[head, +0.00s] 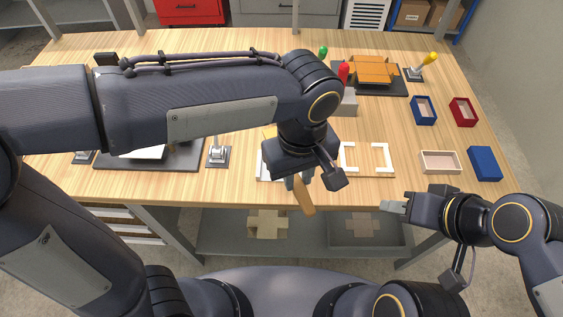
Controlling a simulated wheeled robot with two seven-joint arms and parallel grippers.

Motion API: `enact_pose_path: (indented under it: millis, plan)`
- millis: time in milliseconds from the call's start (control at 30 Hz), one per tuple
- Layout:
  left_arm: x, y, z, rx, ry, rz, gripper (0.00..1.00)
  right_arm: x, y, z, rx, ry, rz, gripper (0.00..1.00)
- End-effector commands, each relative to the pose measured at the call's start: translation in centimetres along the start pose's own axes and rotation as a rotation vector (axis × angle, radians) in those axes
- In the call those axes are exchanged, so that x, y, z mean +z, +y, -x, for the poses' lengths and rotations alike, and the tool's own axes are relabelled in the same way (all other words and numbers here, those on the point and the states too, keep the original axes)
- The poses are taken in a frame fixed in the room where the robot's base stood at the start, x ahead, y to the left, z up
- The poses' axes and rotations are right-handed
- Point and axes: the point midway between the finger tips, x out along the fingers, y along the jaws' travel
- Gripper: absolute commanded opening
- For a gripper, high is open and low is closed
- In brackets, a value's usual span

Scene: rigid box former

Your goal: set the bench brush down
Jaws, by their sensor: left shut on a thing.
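My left gripper (298,182) is over the front middle of the workbench (232,188), pointing down. It is shut on the bench brush (305,198), of which a tan wooden handle shows below the fingers, tilted and reaching the bench's front edge in the picture. The rest of the brush is hidden by the gripper and wrist. I cannot tell whether the brush touches the bench. My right gripper (393,207) is in front of the bench edge at the right, away from the brush; I cannot tell if its fingers are open.
A white frame (346,160) lies just right of my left gripper. Blue and red box parts, including a blue box (484,163) and a pink-lined tray (440,162), lie at right. An orange box blank (372,71) sits on a dark fixture behind. Toggle clamps (217,153) stand at left.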

Motion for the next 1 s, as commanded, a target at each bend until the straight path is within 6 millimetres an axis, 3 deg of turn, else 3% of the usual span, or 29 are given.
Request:
enact_pose_path:
  millis: [167,400,667,800,1000]
  plan:
    - [-4.6,0.5,-1.9,-0.004,-0.002,0.006,0.00,-0.4,-0.3,0.7,0.000,0.000,0.000,0.36]
    - [-7.6,0.9,-6.0,-0.002,-0.001,0.000,0.00,-0.4,-0.4,0.8,0.000,0.000,0.000,0.36]
    - [-9.2,1.1,-8.0,-0.002,-0.001,0.000,0.00,-0.5,-0.5,1.0,0.000,0.000,0.000,0.36]
    - [-9.0,1.1,-10.1,-0.002,-0.001,-0.001,0.00,-0.5,-0.4,1.0,0.000,0.000,0.000,0.36]
    - [-9.0,1.1,-10.8,0.001,0.001,-0.002,0.00,-0.5,-0.4,1.0,0.000,0.000,0.000,0.36]
